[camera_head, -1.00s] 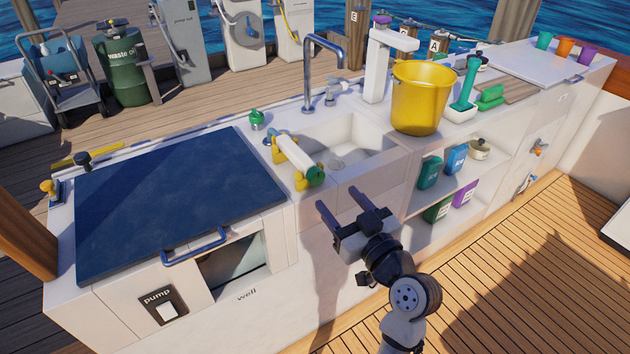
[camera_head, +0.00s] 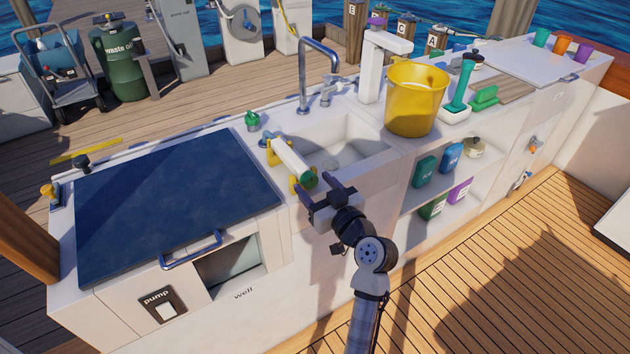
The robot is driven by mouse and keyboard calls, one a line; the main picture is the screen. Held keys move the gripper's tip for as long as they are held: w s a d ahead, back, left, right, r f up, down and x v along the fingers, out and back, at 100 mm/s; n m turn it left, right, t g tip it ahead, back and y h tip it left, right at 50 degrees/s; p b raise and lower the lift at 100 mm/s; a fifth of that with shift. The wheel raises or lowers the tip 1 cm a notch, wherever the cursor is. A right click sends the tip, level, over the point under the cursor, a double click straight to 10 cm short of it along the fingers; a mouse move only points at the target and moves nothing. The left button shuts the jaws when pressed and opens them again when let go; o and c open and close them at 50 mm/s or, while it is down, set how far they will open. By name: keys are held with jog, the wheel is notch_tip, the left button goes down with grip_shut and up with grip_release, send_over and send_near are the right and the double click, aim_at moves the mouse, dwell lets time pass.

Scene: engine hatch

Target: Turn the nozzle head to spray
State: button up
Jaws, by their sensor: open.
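The nozzle (camera_head: 293,158) is a white cylinder lying in yellow holders on the counter, at the left edge of the sink. Its near end is a round green head (camera_head: 308,178), with a yellow part (camera_head: 294,184) beside it. My gripper (camera_head: 316,187) is open with its blue fingers pointing at the green head. The fingertips are very close to the head. I cannot tell whether they touch it or stand on both sides of it.
The sink (camera_head: 375,148) with its grey tap (camera_head: 305,75) lies just behind and right. A yellow bucket (camera_head: 415,100) stands right of it. A dark blue hatch (camera_head: 175,205) with a handle (camera_head: 192,250) is at left. The deck in front is clear.

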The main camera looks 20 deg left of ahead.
jog(key=shift+w+a, duration=0.2)
jog(key=shift+a, duration=0.1)
jog(key=c, duration=1)
